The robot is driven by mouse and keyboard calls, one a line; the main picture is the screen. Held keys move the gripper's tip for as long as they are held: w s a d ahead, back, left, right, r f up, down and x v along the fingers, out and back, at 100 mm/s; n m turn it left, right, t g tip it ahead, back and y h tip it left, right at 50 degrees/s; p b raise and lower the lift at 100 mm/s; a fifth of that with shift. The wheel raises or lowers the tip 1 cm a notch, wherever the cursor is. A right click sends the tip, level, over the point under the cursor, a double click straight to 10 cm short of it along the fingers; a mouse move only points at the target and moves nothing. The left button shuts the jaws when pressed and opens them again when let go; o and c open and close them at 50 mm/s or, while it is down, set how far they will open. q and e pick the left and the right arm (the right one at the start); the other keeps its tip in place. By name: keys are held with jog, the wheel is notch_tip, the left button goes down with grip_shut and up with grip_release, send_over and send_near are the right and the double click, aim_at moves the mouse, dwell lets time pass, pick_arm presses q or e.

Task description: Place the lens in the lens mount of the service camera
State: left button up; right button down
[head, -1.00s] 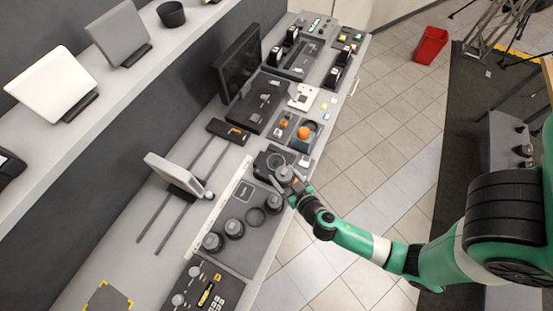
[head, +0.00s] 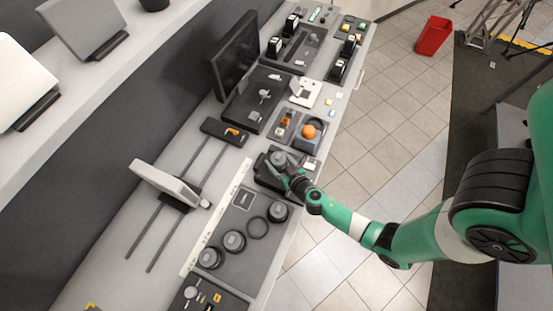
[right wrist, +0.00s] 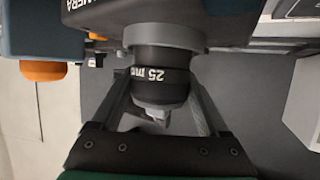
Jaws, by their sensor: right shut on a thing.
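The service camera (head: 262,178) is a dark box on the bench, beside the tray with the orange ball. In the right wrist view its body (right wrist: 165,14) fills the top, with a grey mount ring (right wrist: 163,37) below. My right gripper (head: 287,167) is shut on a dark lens (right wrist: 160,72) marked "25"; the fingers (right wrist: 160,88) flank its sides. The lens lines up with the ring and appears to meet it; whether it is fully seated cannot be told. My left gripper is out of view.
A grey mat (head: 228,215) in front holds several other lenses (head: 235,241) and a dark ring (head: 257,228). An orange ball (head: 309,131) sits close beyond the camera.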

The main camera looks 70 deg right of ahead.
jog(key=shift+s+a+f, duration=0.1)
jog(key=shift+a+f, duration=0.05)
jog(key=shift+f, duration=0.3)
jog(key=shift+r, duration=0.15)
jog(key=shift+f, duration=0.2)
grip_release()
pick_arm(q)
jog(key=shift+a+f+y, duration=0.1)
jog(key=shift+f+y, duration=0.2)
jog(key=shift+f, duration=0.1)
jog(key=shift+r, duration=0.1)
pick_arm(e)
jog(key=shift+r, duration=0.15)
